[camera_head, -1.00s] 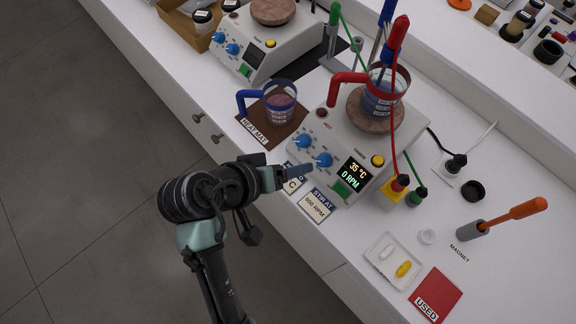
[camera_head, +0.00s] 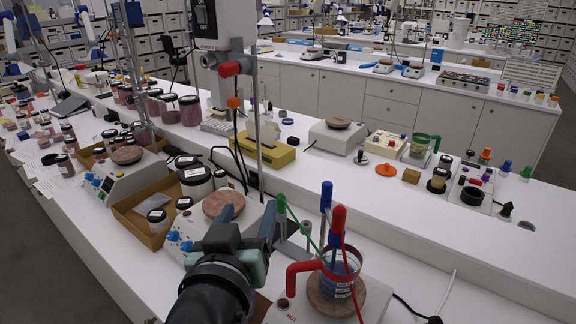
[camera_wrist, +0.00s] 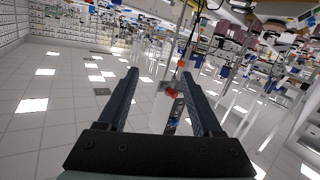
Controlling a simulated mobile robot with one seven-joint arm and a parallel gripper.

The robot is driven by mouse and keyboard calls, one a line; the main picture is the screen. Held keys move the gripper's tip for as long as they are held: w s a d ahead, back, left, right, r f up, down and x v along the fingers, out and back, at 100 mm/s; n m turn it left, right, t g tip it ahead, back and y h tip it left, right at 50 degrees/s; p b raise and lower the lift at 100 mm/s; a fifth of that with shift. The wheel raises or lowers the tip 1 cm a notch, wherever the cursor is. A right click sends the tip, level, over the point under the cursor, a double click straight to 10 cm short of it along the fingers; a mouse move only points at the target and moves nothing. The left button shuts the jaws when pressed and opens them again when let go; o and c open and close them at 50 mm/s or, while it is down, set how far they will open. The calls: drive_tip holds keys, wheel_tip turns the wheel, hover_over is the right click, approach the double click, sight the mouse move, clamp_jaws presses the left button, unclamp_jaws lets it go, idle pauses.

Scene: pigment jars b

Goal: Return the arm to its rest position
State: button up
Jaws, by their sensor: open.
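My gripper (camera_wrist: 160,95) shows in the wrist view with its two dark fingers spread apart and nothing between them. In that view it faces the open room, with tiled floor beyond. In the head view my arm rises at the bottom centre, with the gripper end (camera_head: 252,240) raised in front of the bench. A beaker with a red handle (camera_head: 340,272) stands on the round top of a stirrer (camera_head: 383,305) just right of my arm.
A second stirrer (camera_head: 180,238) and a brown cardboard tray (camera_head: 125,212) stand left of my arm. A red-tipped probe (camera_head: 339,218) and a blue-tipped probe (camera_head: 326,197) stand upright close to its right.

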drive_tip(key=s+d+r+t, duration=0.2)
drive_tip(key=s+r+t, duration=0.1)
drive_tip(key=r, duration=0.7)
drive_tip(key=s+d+r+t+y, duration=0.1)
drive_tip(key=s+r+t, duration=0.3)
drive_tip(key=r, duration=0.6)
drive_tip(key=s+d+r+m+t, duration=0.1)
drive_tip(key=s+d+r+t, duration=0.2)
drive_tip(key=r, duration=0.7)
drive_tip(key=shift+s+r+t, duration=0.4)
drive_tip(key=shift+s+t, duration=0.3)
drive_tip(key=shift+s, duration=0.5)
drive_tip(key=shift+a+f+b, duration=0.1)
drive_tip(key=shift+f+b, duration=0.05)
drive_tip(key=shift+b, duration=0.15)
